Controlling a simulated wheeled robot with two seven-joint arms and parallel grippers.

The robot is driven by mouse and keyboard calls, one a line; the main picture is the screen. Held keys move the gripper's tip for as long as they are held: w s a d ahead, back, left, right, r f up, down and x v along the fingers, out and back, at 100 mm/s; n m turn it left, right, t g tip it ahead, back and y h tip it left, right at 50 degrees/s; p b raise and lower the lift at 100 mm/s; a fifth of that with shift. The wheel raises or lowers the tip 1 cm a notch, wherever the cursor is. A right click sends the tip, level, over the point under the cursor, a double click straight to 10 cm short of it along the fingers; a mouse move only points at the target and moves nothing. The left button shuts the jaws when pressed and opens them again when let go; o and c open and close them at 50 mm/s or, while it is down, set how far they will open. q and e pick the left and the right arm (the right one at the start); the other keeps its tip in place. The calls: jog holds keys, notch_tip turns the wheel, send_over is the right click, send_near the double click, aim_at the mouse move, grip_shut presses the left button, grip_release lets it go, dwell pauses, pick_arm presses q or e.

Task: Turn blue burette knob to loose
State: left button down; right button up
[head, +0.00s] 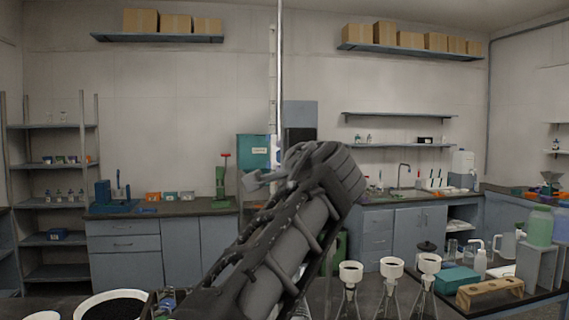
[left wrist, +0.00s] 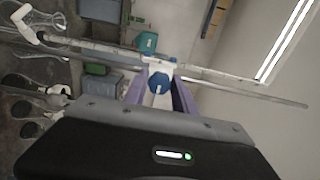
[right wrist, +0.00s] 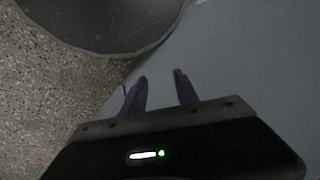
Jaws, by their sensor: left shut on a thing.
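The burette (head: 272,85) is a thin upright tube beside a tall metal rod (head: 280,60) in the middle of the head view. Its blue knob (left wrist: 160,82) shows in the left wrist view, between the two purple fingers of my left gripper (left wrist: 160,76), which is shut on it. In the head view my left arm partly covers this spot, and the grip itself is hard to make out. My right gripper (right wrist: 159,82) is open and empty in the right wrist view, and I do not see it in the head view.
White funnels (head: 391,266) on glass flasks stand at the lower right, near a wooden rack (head: 490,291) and a teal box (head: 455,279). A white bowl with dark contents (head: 113,305) is at the lower left. A round dark surface (right wrist: 100,25) lies ahead of my right gripper.

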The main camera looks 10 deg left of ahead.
dwell(0.4)
pick_arm(q)
jog(key=c, duration=1.1)
grip_release()
jog(key=shift+o, duration=0.2)
jog(key=b+v, duration=0.3)
jog(key=v, duration=0.4)
jog(key=shift+s+d, duration=0.2)
jog(key=shift+s, duration=0.2)
